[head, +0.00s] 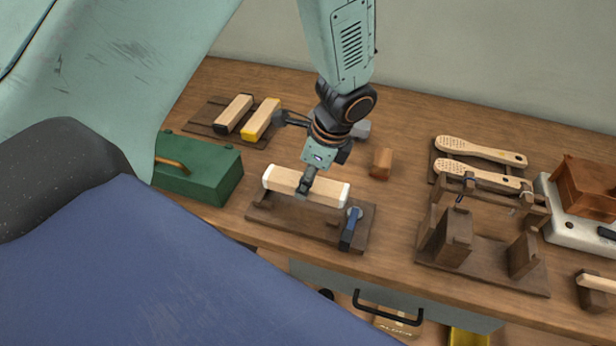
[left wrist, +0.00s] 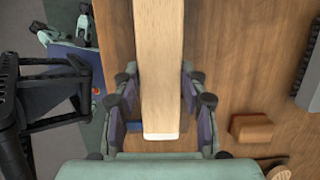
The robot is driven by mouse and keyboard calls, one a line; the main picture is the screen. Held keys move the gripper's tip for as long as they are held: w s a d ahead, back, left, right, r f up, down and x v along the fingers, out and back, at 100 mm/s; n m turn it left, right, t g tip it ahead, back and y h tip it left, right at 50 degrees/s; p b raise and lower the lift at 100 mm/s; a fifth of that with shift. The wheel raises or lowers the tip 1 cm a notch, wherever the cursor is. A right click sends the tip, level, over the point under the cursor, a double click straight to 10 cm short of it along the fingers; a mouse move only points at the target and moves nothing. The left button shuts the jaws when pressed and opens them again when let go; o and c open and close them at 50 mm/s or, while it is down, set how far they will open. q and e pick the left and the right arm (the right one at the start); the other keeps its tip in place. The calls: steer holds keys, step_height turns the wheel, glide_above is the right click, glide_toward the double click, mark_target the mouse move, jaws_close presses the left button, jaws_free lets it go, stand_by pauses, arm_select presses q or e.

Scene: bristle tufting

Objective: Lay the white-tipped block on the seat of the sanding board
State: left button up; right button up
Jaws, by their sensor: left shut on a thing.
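The white-tipped block (head: 280,178) is a pale wooden bar with white ends. My left gripper (head: 305,187) comes down from above and is shut on it around the middle. The block lies level, lengthwise over the dark wooden sanding board (head: 268,217); I cannot tell whether it touches the seat, which it partly hides. A blue-handled clamp (head: 350,229) stands at the board's right front. In the left wrist view the block (left wrist: 160,65) runs between the two fingers, one white end showing.
A green box (head: 210,172) stands left of the board. Black-tipped (head: 233,113) and yellow-tipped (head: 260,119) blocks lie on a rack behind it. A small brown block (head: 381,163) is behind right. A wooden frame (head: 485,262) and brush handles (head: 480,150) stand further right.

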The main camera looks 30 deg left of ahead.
mark_target(308, 206)
arm_select(q)
steer(key=shift+f, duration=0.1)
steer(key=shift+f+b, duration=0.5)
steer(key=shift+f, duration=0.25)
steer(key=shift+f, duration=0.25)
steer(key=shift+f+b, duration=0.45)
steer(key=shift+f, duration=0.2)
steer(key=shift+f, duration=0.7)
steer(key=o, duration=1.3)
steer(key=shift+o, duration=0.6)
steer(key=o, duration=0.3)
